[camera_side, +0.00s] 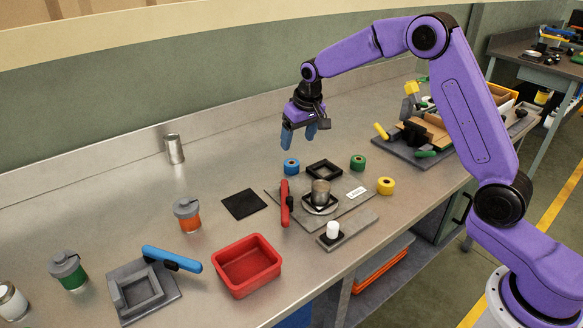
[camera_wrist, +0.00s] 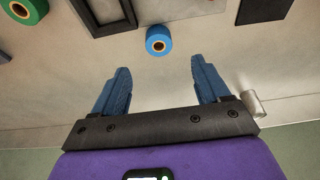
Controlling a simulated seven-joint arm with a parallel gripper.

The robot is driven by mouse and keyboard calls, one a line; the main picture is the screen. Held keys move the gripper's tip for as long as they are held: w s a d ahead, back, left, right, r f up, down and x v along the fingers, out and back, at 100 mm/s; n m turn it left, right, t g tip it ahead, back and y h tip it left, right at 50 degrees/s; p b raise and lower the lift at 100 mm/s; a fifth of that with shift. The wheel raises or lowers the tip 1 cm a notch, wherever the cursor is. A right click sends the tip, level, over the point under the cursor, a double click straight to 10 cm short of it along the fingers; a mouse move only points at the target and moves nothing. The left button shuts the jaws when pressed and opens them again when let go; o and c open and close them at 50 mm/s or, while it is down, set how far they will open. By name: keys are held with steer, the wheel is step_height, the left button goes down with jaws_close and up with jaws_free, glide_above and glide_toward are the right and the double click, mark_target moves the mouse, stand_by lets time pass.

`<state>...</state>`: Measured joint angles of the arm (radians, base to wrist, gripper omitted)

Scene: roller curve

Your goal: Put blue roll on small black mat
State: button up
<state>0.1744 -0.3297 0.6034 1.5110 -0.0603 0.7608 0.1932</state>
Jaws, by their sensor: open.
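The blue roll (camera_side: 291,167) stands on the metal bench, behind the grey plate and left of a black square frame. In the wrist view the blue roll (camera_wrist: 159,41) is ahead of my fingertips, roughly midway between them. The small black mat (camera_side: 244,204) lies flat and bare on the bench, left of the roll; part of it shows in the wrist view (camera_wrist: 264,10) at the upper right. My gripper (camera_side: 299,140) is above the bench, over the area behind the roll. Its blue fingers (camera_wrist: 160,72) are open with nothing between them.
A green roll (camera_side: 357,162) and a yellow roll (camera_side: 386,186) stand to the right. The grey plate (camera_side: 350,208) holds a metal cup (camera_side: 320,190). A red-handled tool (camera_side: 285,203) lies between mat and cup. A red bin (camera_side: 246,266) is in front. A metal can (camera_side: 174,149) stands behind left.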

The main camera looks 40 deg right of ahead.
mark_target(292, 163)
steer(key=x, duration=1)
steer(key=shift+w+d+f, duration=0.1)
steer(key=shift+f, duration=0.3)
steer(key=c, duration=1.2)
